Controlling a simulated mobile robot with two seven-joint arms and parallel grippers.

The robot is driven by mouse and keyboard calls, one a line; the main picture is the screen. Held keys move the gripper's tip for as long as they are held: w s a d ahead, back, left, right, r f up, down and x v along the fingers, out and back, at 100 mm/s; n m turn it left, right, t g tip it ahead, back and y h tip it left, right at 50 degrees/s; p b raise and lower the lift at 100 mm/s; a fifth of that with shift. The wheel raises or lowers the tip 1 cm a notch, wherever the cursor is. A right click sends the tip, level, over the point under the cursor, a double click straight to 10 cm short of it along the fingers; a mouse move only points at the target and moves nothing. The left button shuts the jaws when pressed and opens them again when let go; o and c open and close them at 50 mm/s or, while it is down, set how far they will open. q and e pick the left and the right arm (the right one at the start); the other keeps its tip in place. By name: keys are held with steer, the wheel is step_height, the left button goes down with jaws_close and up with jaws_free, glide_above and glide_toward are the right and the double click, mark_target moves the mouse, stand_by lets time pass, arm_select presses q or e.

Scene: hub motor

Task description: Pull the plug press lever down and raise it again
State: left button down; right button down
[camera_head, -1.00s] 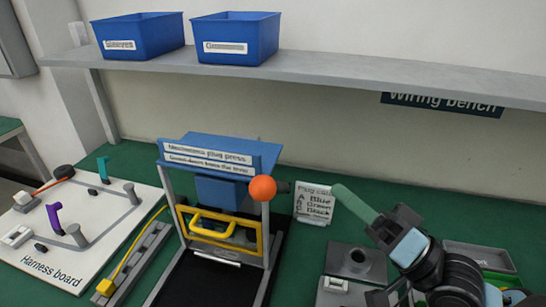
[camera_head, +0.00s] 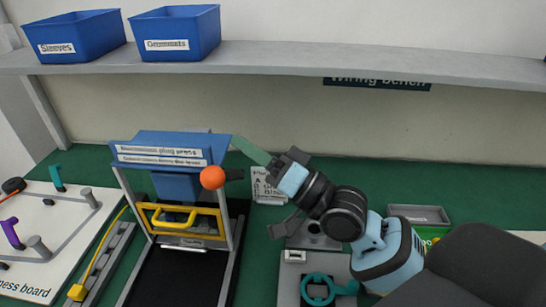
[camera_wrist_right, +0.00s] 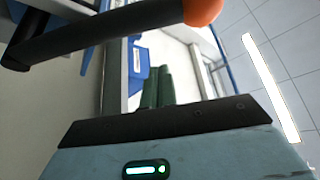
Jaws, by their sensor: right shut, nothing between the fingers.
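The blue-topped plug press (camera_head: 160,155) stands on the green bench at left of centre. In the right wrist view the shut green fingers (camera_wrist_right: 158,88) show below the dark lever arm (camera_wrist_right: 100,33) and orange knob (camera_wrist_right: 203,10). My left gripper is not in view.
A yellow-handled guard (camera_head: 180,218) is on the press front. A small label card (camera_head: 266,186) stands behind my right gripper. The harness board (camera_head: 40,240) is at left, blue bins (camera_head: 178,32) on the shelf above. A grey fixture (camera_head: 300,258) lies below my arm.

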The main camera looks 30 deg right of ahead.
steer(key=a+f, duration=0.1)
steer(key=s+a+f, duration=0.1)
steer(key=shift+a+f, duration=0.3)
steer(key=shift+f, duration=0.05)
stand_by(0.4)
